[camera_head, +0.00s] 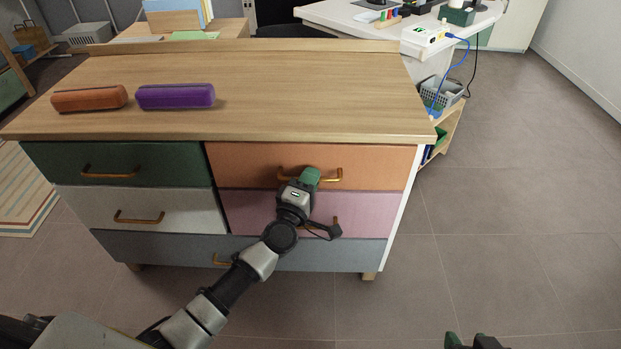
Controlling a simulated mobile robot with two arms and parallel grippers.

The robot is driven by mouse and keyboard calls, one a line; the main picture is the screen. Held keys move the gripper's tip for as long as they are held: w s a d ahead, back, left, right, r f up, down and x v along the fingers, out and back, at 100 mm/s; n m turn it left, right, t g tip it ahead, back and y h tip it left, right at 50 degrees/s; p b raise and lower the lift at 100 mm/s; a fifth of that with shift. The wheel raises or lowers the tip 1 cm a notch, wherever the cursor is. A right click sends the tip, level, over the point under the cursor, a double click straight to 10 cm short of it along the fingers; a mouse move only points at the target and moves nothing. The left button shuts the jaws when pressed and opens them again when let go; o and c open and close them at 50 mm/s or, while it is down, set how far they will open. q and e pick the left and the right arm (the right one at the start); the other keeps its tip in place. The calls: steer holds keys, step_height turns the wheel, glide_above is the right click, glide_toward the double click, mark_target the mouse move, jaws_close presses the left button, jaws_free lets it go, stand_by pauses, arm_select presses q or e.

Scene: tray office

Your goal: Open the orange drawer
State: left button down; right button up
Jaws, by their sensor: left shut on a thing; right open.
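The orange drawer (380,168) is the upper right drawer of a wooden-topped dresser. Its front looks flush with the dresser. Its brass handle (333,175) runs across the front, and its middle is partly hidden by my gripper. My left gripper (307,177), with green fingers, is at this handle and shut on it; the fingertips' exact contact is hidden. My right gripper (470,341) shows only at the bottom edge, far from the dresser, open and apparently empty.
Below is a pink drawer (365,214); green (60,165) and white (90,207) drawers are at left, a grey-blue one (340,257) at bottom. Orange (90,98) and purple (176,96) cases lie on the dresser top. Floor at right is clear.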

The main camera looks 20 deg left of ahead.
arm_select(q)
steer(key=s+d+p, duration=0.2)
steer(key=s+d, duration=0.1)
steer(key=s, duration=0.9)
steer(key=s+d+p, duration=0.3)
steer(key=s+d, duration=0.1)
steer(key=s, duration=0.9)
steer(key=shift+d, duration=0.15)
arm_select(e)
steer(key=s+d+f+g+h, duration=0.1)
steer(key=s+d+f+g, duration=0.1)
steer(key=s+f+g, duration=0.3)
steer(key=shift+s+d+g+h, duration=0.3)
steer(key=shift+s+g, duration=0.3)
steer(key=shift+s, duration=0.35)
arm_select(q)
steer(key=shift+s, duration=0.1)
steer(key=c, duration=1.2)
jaws_free()
steer(key=v, duration=1)
steer(key=shift+s+f, duration=0.1)
steer(key=shift+s, duration=0.3)
arm_select(e)
steer(key=shift+r, duration=0.35)
